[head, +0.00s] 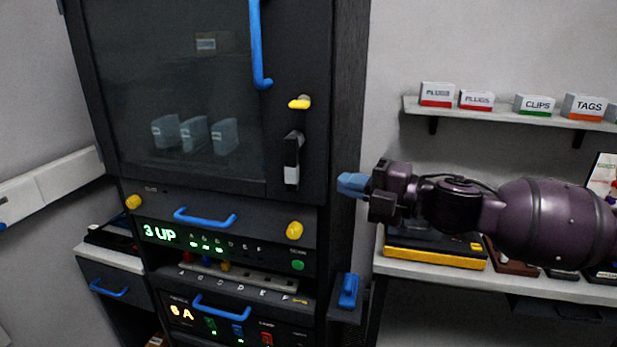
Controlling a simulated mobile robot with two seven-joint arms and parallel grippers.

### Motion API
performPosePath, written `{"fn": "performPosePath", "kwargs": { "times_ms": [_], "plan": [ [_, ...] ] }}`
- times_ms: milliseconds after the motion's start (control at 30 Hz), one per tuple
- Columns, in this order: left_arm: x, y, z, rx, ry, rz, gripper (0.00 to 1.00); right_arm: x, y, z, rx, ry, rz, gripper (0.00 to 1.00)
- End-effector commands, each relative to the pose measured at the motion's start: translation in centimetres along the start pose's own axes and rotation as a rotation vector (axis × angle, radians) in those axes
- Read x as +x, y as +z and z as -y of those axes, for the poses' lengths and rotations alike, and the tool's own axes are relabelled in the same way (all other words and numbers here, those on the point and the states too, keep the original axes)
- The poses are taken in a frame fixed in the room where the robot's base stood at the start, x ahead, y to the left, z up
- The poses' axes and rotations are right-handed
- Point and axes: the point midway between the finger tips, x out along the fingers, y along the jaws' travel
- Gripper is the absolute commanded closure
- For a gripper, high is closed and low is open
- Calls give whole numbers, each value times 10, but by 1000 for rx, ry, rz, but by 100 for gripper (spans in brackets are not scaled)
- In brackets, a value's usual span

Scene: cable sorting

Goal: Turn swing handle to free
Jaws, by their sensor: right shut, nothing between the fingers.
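The swing handle (292,162), dark with a pale grey part, is on the right edge of the cabinet door (318,130) and hangs about vertical. A yellow latch piece (299,103) sits just above it. My right gripper (350,185) comes in from the right with its blue fingertips shut and empty. It is to the right of the handle, slightly lower and apart from it in the picture. My left gripper is not in view.
The glass door has a long blue pull (258,45). Below are a lit "3 UP" panel (215,236) with yellow knobs and blue-handled units. A shelf (500,114) with labelled boxes hangs at right. A bench (540,284) with items lies under my right arm.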

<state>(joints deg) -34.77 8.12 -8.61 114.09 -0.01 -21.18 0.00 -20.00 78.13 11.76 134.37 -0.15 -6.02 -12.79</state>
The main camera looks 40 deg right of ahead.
Motion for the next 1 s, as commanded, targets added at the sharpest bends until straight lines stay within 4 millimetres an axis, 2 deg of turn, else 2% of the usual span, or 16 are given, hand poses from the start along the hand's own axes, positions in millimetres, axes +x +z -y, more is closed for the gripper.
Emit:
{"fn": "performPosePath", "kwargs": {
  "times_ms": [1000],
  "plan": [
    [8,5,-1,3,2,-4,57,71,0,-1,-1,1,0,100]
  ]
}}
